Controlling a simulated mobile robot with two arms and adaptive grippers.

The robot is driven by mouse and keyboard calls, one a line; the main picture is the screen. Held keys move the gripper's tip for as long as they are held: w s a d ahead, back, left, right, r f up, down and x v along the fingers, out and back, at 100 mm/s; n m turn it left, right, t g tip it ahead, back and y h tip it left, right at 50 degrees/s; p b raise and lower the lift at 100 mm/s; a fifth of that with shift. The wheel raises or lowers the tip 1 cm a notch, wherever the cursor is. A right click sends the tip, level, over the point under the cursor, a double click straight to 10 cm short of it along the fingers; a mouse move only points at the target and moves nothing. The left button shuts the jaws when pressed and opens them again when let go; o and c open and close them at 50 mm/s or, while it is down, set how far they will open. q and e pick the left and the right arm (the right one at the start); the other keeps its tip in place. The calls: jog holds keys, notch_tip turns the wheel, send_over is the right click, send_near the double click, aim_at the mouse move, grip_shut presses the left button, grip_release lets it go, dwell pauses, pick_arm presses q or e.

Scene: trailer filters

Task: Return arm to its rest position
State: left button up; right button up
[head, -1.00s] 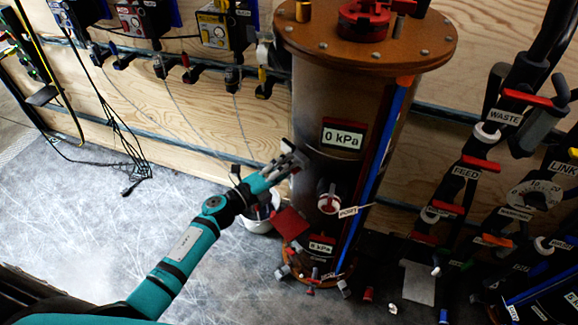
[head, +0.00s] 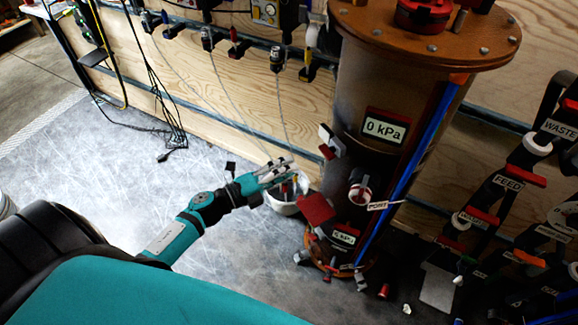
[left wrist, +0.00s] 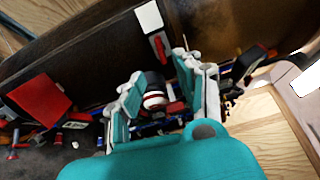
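My left arm, teal and black, reaches in from the lower left in the head view. My left gripper (head: 280,170) is just left of the brown tank (head: 350,90), apart from it in the picture, above a white bucket (head: 284,207). In the left wrist view its two fingers (left wrist: 160,72) are spread with a gap between them. A dark round fitting with a white and red ring (left wrist: 154,98) shows beyond the gap, not gripped. My right gripper is not in view.
A white and red handle (head: 328,142) juts from the tank's left side. A red plate (head: 316,208) and port valve (head: 359,193) are lower down. Labelled valves (head: 510,177) stand at right. Cables (head: 165,115) hang at left.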

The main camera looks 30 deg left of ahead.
pick_arm(q)
jog(key=shift+f, duration=0.1)
jog(key=s+a+f+n+g+y, duration=0.1)
jog(key=s+a+f+n+y, duration=0.15)
jog(key=f+n, duration=0.45)
jog(key=s+a+f+n+g+y, duration=0.1)
jog(key=s+f+n+y, duration=0.2)
jog(key=f, duration=0.8)
jog(key=s+a+f+n+g+y, duration=0.2)
jog(key=s+f+n+y, duration=0.15)
jog(key=f, duration=0.55)
jog(key=s+d+f+n+g, duration=0.2)
jog(key=s+f, duration=0.4)
jog(key=s, duration=0.4)
jog(key=s+d+f+n+g, duration=0.2)
jog(key=s+f+n+g, duration=0.2)
jog(key=s, duration=0.7)
jog(key=s+d+f+n+g, duration=0.1)
jog(key=s+f+n+g, duration=0.2)
jog(key=s+f, duration=0.5)
jog(key=s+g, duration=0.1)
jog(key=s, duration=0.1)
jog(key=shift+s+d+f+y, duration=0.3)
jog(key=shift+d+f, duration=0.05)
jog(key=shift+d, duration=0.05)
jog(key=shift+o, duration=0.5)
jog(key=shift+n, duration=0.25)
